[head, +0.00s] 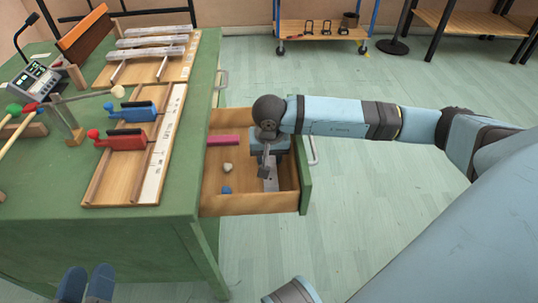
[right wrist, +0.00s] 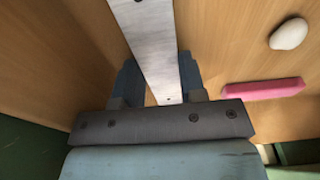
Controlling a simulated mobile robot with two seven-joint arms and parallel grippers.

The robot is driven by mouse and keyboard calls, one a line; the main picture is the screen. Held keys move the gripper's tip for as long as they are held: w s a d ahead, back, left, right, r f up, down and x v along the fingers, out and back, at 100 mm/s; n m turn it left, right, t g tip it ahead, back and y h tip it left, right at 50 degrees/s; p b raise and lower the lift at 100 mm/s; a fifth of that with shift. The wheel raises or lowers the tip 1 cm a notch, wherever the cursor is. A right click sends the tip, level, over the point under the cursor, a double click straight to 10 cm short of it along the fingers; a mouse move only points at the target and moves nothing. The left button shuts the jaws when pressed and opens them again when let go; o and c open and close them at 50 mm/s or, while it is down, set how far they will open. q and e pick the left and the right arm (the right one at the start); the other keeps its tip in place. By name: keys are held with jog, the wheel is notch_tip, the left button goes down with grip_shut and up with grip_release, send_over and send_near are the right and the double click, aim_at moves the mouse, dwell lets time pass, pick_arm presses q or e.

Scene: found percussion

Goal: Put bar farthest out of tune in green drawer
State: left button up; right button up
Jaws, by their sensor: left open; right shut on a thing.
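The green drawer (head: 306,186) is open, its wooden inside showing. My right gripper (head: 268,165) is inside or just over the drawer. It is shut on a silver metal bar (head: 270,183). In the right wrist view the bar (right wrist: 150,42) runs between the two fingers (right wrist: 160,82), over the wooden floor; I cannot tell if it touches the floor. Other silver bars (head: 150,42) lie on a wooden rack on the green table. My left gripper (head: 86,284) is open and empty at the bottom left, low in front of the table.
The drawer also holds a pink block (head: 223,140), a pale stone (head: 227,167) and a blue lump (head: 226,190). On the table (head: 40,190) are a red clamp (head: 122,139), a blue clamp (head: 134,112), a meter (head: 33,82) and mallets (head: 22,122).

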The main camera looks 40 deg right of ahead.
pick_arm(q)
jog(key=shift+f, duration=0.15)
pick_arm(e)
jog(key=shift+f, duration=0.1)
jog(key=o, duration=1.1)
pick_arm(q)
jog(key=r+p, duration=0.1)
jog(key=r, duration=0.1)
jog(key=r+t+p, duration=0.2)
jog(key=r+p, duration=0.1)
jog(key=shift+s+a+r, duration=0.2)
jog(key=shift+a+r, duration=0.05)
jog(key=shift+r, duration=0.1)
pick_arm(e)
jog(key=r, duration=0.4)
jog(key=s+r, duration=0.1)
jog(key=r, duration=0.4)
jog(key=a+r, duration=0.1)
jog(key=r, duration=0.3)
jog(key=shift+s+r, duration=0.25)
jog(key=shift+r, duration=0.1)
